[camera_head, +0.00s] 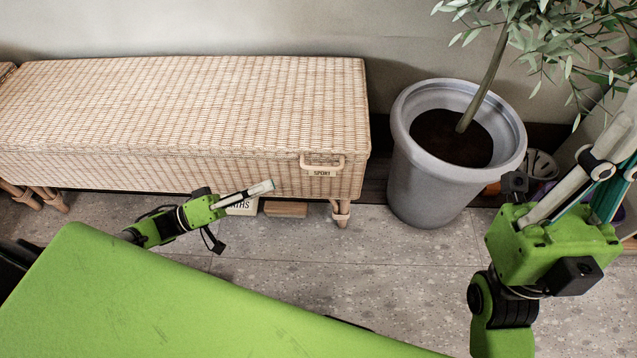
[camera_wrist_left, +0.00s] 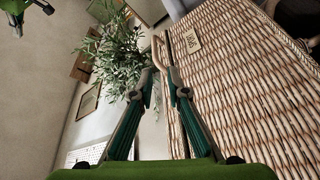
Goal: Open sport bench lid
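The sport bench (camera_head: 180,110) is a pale wicker chest against the wall, with its lid shut flat. A light loop handle (camera_head: 335,158) and a "SPORT" tag (camera_head: 321,173) are at the front right of the lid. My left gripper (camera_head: 266,187) is in front of the bench, left of and a little below the handle in the picture. In the left wrist view its two fingers (camera_wrist_left: 162,77) are apart with nothing between them, and the handle (camera_wrist_left: 156,48) shows just beyond the tips. My right gripper (camera_head: 618,150) is at the right, its tips cut off by the frame edge.
A grey pot (camera_head: 425,180) with a leafy tree stands right of the bench. A wooden block (camera_head: 286,209) and a lettered box (camera_head: 243,207) lie under the bench's front. Another wicker piece is at the far left. Tiled floor in front is clear.

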